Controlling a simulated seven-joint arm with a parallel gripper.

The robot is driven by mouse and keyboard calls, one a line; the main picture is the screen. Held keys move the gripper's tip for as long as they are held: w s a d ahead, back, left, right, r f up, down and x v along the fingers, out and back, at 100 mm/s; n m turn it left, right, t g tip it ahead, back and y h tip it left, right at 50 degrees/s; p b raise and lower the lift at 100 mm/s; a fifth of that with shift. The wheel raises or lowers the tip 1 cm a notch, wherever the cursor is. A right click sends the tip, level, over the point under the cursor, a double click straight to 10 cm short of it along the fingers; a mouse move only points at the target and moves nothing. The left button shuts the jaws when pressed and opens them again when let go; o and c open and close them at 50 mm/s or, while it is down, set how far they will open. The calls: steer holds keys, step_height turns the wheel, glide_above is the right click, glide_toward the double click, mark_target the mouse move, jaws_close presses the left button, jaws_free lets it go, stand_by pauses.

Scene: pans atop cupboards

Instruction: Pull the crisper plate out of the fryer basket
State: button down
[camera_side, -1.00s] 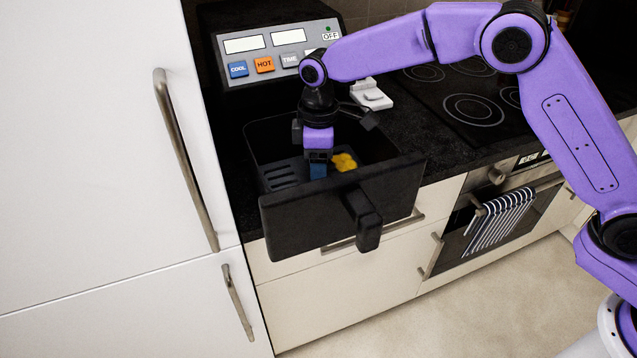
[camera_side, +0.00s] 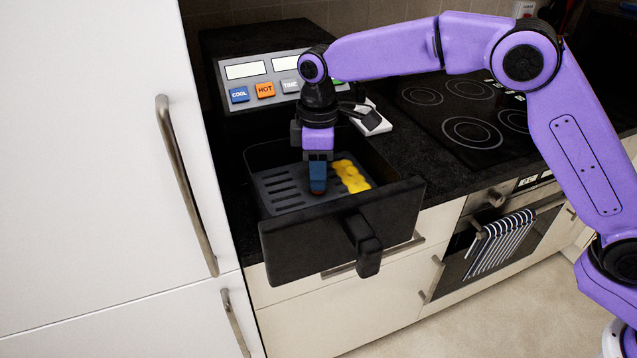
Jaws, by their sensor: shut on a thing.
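The dark grey crisper plate (camera_side: 282,191) with long slots shows inside the black fryer basket (camera_side: 305,240), raised near the level of the rim. Yellow food pieces (camera_side: 350,176) lie along its right side. The exact grip point is hidden by the fingers. The basket is pulled out of the fryer body (camera_side: 270,82), its handle (camera_side: 364,245) facing the front.
The tall white cupboard (camera_side: 80,150) with a metal handle stands close on the left. A white object (camera_side: 372,120) lies on the counter behind the basket. The black hob (camera_side: 470,115) is to the right, above an oven with a striped towel (camera_side: 500,243).

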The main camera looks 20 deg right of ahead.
step_height(320, 180, up, 16)
steer(key=shift+r, duration=0.15)
stand_by(0.7)
